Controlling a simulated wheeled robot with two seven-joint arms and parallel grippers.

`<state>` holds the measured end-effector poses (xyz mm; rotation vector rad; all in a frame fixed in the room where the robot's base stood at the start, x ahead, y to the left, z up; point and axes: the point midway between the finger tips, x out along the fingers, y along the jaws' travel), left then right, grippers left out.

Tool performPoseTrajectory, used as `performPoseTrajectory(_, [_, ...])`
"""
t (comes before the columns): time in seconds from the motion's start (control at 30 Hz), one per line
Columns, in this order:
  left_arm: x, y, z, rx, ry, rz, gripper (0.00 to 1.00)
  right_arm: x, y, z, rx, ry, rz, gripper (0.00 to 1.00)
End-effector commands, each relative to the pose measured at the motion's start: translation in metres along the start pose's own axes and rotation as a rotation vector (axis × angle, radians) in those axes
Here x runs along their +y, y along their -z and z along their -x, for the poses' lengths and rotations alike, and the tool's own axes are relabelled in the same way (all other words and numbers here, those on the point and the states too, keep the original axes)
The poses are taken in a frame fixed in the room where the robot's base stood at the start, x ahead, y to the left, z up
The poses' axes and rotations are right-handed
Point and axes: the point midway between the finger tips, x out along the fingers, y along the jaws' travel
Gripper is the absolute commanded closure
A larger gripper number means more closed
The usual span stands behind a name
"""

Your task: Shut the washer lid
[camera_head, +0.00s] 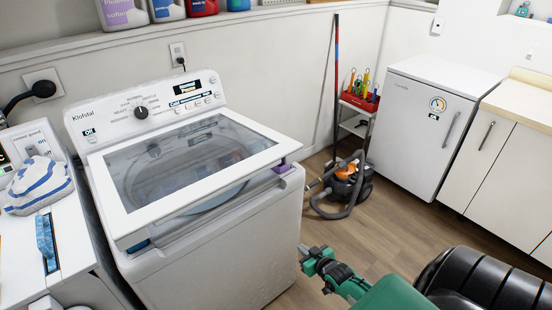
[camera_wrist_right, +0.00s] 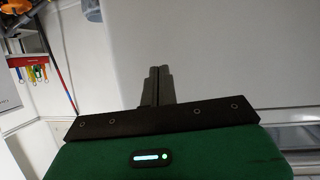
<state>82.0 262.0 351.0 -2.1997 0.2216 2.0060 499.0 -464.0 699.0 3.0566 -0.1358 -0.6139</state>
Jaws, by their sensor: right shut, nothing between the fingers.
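The white top-loading washer (camera_head: 215,262) stands at the left in the head view. Its lid (camera_head: 190,192), a white frame around a clear window, is tilted with its front edge raised a little above the washer top. A dark gap shows under the front edge. My right gripper (camera_head: 304,256) is beside the washer's lower right front, below lid height. In the right wrist view its fingers (camera_wrist_right: 158,72) are together and empty, in front of a plain pale surface. I cannot tell whether they touch it. My left gripper is out of view.
A second white appliance (camera_head: 25,258) with a folded striped cloth (camera_head: 40,187) stands close at the left. A black and orange vacuum (camera_head: 345,185) is on the floor behind my right gripper. White cabinets (camera_head: 490,155) line the right. Wooden floor lies open between.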

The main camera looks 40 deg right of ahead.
Motion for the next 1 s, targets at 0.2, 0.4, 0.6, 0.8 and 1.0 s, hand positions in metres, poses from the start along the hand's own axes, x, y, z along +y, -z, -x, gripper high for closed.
performPoseTrajectory(0.2, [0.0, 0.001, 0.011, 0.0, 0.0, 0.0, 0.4, 0.015, 0.223, 0.03, 0.391, 0.058, -0.019, 1.0])
performPoseTrajectory(0.4, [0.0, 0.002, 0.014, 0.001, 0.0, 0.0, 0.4, 0.008, 0.318, 0.066, 0.569, 0.112, -0.025, 1.0])
performPoseTrajectory(0.6, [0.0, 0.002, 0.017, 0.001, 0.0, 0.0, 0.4, 0.005, 0.338, 0.069, 0.602, 0.123, -0.028, 1.0])
performPoseTrajectory(0.8, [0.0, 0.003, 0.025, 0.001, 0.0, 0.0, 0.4, 0.003, 0.353, 0.049, 0.601, 0.122, -0.028, 1.0])
performPoseTrajectory(1.0, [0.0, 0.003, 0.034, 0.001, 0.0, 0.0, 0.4, 0.0, 0.37, 0.023, 0.6, 0.121, -0.027, 1.0])
